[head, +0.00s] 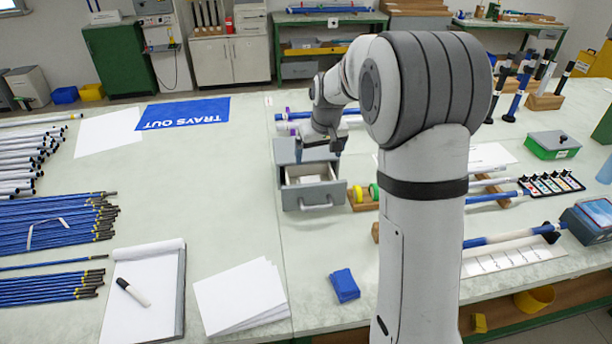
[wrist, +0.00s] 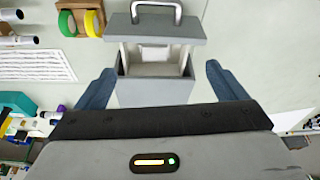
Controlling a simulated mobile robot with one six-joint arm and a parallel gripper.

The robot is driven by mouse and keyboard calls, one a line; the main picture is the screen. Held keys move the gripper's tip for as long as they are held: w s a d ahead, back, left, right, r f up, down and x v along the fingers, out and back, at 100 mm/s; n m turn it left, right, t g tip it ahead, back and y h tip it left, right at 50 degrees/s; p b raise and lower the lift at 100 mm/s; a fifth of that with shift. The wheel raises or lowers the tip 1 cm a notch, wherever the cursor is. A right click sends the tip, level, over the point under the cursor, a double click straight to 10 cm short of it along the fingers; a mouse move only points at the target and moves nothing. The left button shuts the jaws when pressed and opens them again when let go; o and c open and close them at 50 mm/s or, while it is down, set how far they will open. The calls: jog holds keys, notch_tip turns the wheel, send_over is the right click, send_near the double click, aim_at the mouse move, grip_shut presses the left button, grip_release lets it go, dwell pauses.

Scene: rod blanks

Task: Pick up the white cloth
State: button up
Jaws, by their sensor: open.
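A grey box with a pulled-out drawer (head: 315,196) stands on the table near the middle of the head view. A white item, possibly the white cloth (wrist: 154,53), lies inside the open drawer; it shows only partly and its shape is hard to tell. My gripper (wrist: 159,75) is open, its two blue-grey fingers apart on either side of the drawer unit in the wrist view. Nothing is between the fingertips that I can see as held. In the head view my gripper (head: 326,143) is above the box, behind the drawer front.
A folded blue cloth (head: 345,285) lies at the table's front. Green and yellow tape rolls (head: 366,193) on a wooden holder stand just right of the drawer. White sheets (head: 240,296) and a notepad (head: 143,290) lie front left.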

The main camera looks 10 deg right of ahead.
send_over(311, 180)
jog(key=s, duration=0.2)
notch_tip(311, 180, down, 13)
jog(key=shift+f+b, duration=0.2)
jog(key=shift+b, duration=0.25)
jog(key=p+x, duration=0.2)
jog(key=x, duration=0.5)
jog(key=shift+s+f, duration=0.1)
jog(key=shift+f, duration=0.2)
jog(key=c, duration=0.7)
jog(key=shift+c, duration=0.2)
jog(key=shift+r, duration=0.1)
notch_tip(311, 180, up, 18)
jog(key=b, duration=0.2)
